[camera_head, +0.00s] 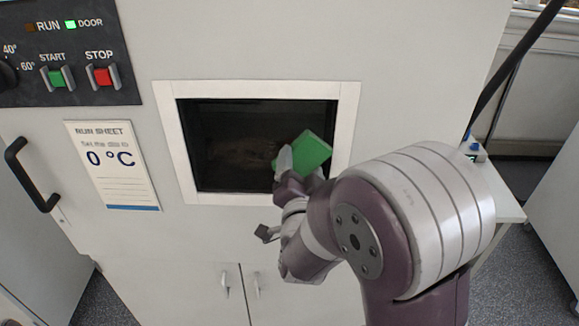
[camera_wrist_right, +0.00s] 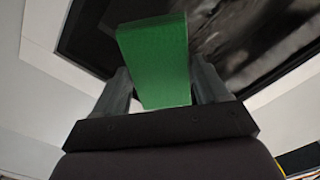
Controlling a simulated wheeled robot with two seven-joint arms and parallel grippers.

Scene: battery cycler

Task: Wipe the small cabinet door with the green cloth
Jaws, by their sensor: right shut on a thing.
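The green cloth (camera_head: 312,152) looks like a flat rectangular pad. My right gripper (camera_head: 297,165) is shut on it in front of the dark glass-like panel (camera_head: 225,145), at its lower right part. In the right wrist view the cloth (camera_wrist_right: 155,55) stands out between the two fingers of the gripper (camera_wrist_right: 160,92), with the dark panel behind it. A pale frame (camera_head: 260,88) surrounds the panel on the large cabinet front. I cannot tell whether the cloth touches the panel. My left gripper is not in view.
A control panel with START (camera_head: 57,77) and STOP (camera_head: 102,75) buttons is at the upper left. A run sheet (camera_head: 112,165) reads 0 °C. A black handle (camera_head: 30,175) sticks out at the left. Low doors with small handles (camera_head: 225,284) are below. A cable (camera_head: 512,62) hangs at the right.

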